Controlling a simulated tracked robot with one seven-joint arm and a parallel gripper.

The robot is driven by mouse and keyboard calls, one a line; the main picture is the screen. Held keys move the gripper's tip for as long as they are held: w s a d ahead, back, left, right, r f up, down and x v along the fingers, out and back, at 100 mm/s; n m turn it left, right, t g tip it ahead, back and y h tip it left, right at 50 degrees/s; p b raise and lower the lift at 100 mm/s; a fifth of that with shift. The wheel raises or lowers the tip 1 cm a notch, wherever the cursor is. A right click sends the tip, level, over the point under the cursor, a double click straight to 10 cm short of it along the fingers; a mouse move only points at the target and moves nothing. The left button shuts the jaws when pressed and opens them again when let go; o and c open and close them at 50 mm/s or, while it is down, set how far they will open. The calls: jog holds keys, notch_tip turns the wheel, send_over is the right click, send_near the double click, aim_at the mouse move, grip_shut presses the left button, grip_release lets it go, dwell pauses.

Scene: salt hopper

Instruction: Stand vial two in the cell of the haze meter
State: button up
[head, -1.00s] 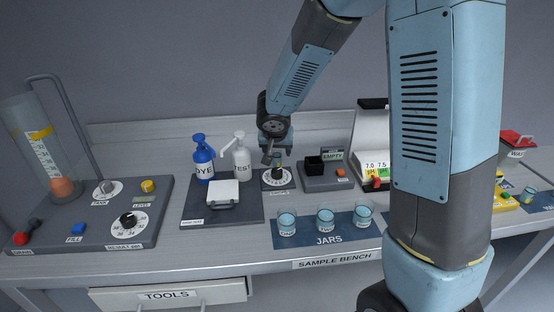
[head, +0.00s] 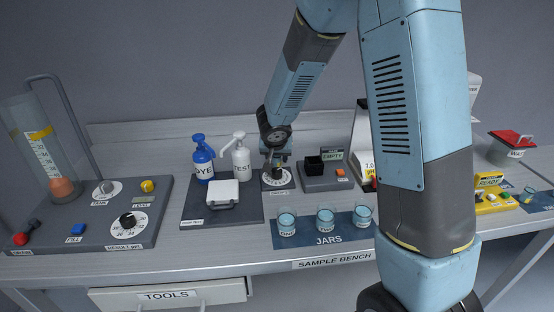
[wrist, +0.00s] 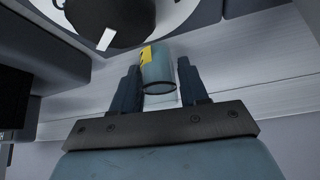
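My gripper (head: 274,162) hangs over the white dial with the black knob, left of the meter. In the wrist view its two dark fingers (wrist: 160,88) are closed on the sides of a clear bluish vial (wrist: 159,72) with a yellow mark. I take it for vial two, but its number is not readable. In the head view the vial is too small to make out clearly. What looks like the haze meter (head: 325,183) is a dark unit to the gripper's right, with a black cell block (head: 314,165), a display reading EMPTY (head: 332,154) and an orange button.
The dial (head: 279,181) is close below the gripper, and its knob (wrist: 110,20) fills the wrist view's top. DYE (head: 202,160) and TEST (head: 240,158) bottles stand left. Several jars (head: 326,219) stand in front on a blue mat. A yellow READY unit (head: 489,195) is far right.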

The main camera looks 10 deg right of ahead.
grip_shut()
